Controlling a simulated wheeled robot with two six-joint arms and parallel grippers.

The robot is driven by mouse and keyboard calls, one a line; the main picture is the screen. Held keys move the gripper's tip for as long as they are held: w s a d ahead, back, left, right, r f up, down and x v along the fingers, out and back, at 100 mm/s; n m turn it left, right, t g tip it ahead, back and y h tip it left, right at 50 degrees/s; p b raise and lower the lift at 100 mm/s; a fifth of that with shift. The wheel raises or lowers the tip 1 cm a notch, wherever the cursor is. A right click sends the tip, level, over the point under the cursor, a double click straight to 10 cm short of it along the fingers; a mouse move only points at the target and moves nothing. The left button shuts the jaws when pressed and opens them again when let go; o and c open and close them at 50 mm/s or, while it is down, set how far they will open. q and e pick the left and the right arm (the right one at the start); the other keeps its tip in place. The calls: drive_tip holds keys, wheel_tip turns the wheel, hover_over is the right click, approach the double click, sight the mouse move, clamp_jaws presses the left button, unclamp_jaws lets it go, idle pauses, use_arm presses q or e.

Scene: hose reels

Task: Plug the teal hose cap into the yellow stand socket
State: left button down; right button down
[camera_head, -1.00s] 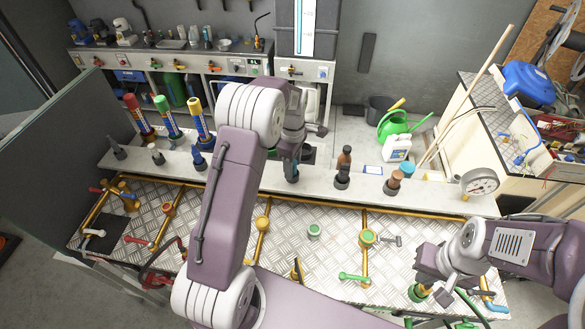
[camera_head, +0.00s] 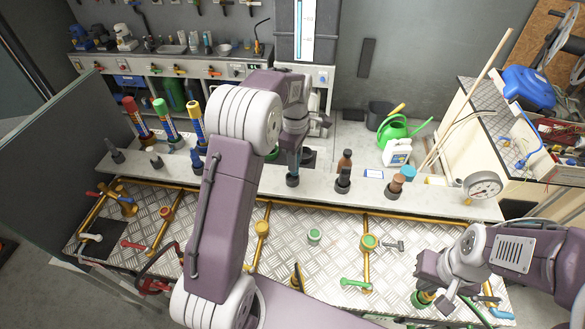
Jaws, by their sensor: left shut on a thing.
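My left gripper (camera_head: 293,166) is shut and points down at a dark round holder (camera_head: 292,180) on the pale shelf. Its fingers cover what they hold, so its colour and whether it sits in the holder cannot be told. A small teal-blue round thing (camera_head: 408,173) stands on the shelf, partly behind a brown piece; I cannot tell if it is the teal cap. A yellow tube (camera_head: 197,122) stands upright at the back left; I cannot tell if it belongs to the yellow stand. My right gripper (camera_head: 437,296) is low at the front right, its jaws unclear.
Red (camera_head: 131,113) and green (camera_head: 164,113) tubes stand beside the yellow one. Brown pieces stand in dark holders (camera_head: 343,184) on the shelf. Brass pipes and valves (camera_head: 369,242) cross the metal plate in front. A gauge (camera_head: 483,186) stands at the shelf's right end.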

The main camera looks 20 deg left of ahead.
use_arm(q)
drive_tip(key=s+d+r+b, duration=0.2)
drive_tip(key=s+d+r, duration=0.3)
drive_tip(key=d, duration=0.4)
drive_tip(key=shift+s+r, duration=0.3)
drive_tip(key=shift+r, duration=0.3)
drive_tip(key=s+a+f+p, duration=0.2)
drive_tip(key=s+f+p, duration=0.1)
drive_tip(key=s+f, duration=0.55)
drive_tip(key=a+f+p, duration=0.1)
drive_tip(key=a+f, duration=0.2)
drive_tip(key=a, duration=0.1)
drive_tip(key=a+f, duration=0.4)
drive_tip(key=s+a+f+p, duration=0.1)
drive_tip(key=a+f, duration=0.2)
drive_tip(key=shift+a+f+p, duration=0.3)
drive_tip(key=shift+a, duration=0.1)
drive_tip(key=shift+w+a+f, duration=0.1)
drive_tip(key=shift+a+f, duration=0.05)
drive_tip(key=shift+f, duration=0.25)
